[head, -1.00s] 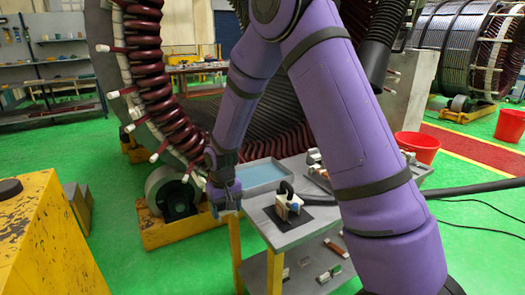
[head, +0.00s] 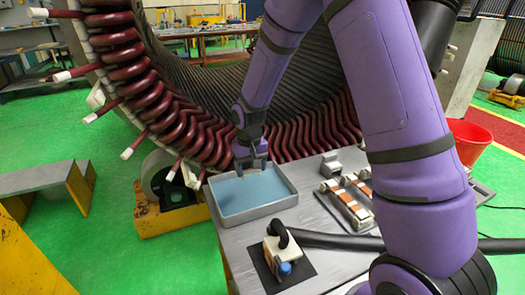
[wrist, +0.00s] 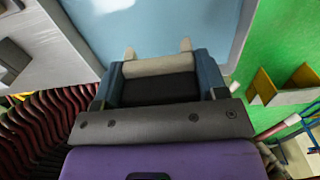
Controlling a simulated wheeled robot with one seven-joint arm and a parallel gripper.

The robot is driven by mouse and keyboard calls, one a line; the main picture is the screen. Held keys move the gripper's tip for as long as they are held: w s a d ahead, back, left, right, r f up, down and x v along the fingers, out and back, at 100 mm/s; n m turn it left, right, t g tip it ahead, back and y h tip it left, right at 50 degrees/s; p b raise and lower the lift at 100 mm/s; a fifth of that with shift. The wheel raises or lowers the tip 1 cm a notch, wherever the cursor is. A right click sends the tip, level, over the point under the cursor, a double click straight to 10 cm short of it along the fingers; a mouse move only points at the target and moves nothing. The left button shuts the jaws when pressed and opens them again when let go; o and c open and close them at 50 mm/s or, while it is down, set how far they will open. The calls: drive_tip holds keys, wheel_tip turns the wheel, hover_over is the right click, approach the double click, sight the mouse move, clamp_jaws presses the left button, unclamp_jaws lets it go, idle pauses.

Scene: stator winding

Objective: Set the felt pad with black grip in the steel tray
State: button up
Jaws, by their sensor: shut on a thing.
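The steel tray (head: 257,208) is a grey rectangular tray with a light blue floor, on the left end of the grey workbench. My gripper (head: 253,170) points down over the tray's back part in the head view. In the wrist view, my gripper (wrist: 158,65) is shut on the felt pad with black grip (wrist: 158,90), a dark block with a pale band between the blue-grey fingers. The tray's light blue floor (wrist: 165,20) fills the view beyond the fingers. The pad's underside is hidden, and I cannot tell whether it touches the tray floor.
Orange-and-white parts (head: 350,200) lie on the bench to the right. The large stator with dark red coils (head: 140,85) rises close behind. A red bucket (head: 470,140) stands at the right.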

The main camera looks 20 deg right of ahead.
sight(253, 196)
drive_tip(key=shift+w+d, duration=0.25)
drive_tip(key=shift+w+d+f, duration=0.1)
drive_tip(key=shift+f, duration=2.1)
drive_tip(key=shift+f, duration=0.1)
drive_tip(key=shift+f, duration=2.1)
drive_tip(key=shift+f, duration=0.55)
drive_tip(key=o, duration=1.1)
drive_tip(key=shift+r, duration=0.1)
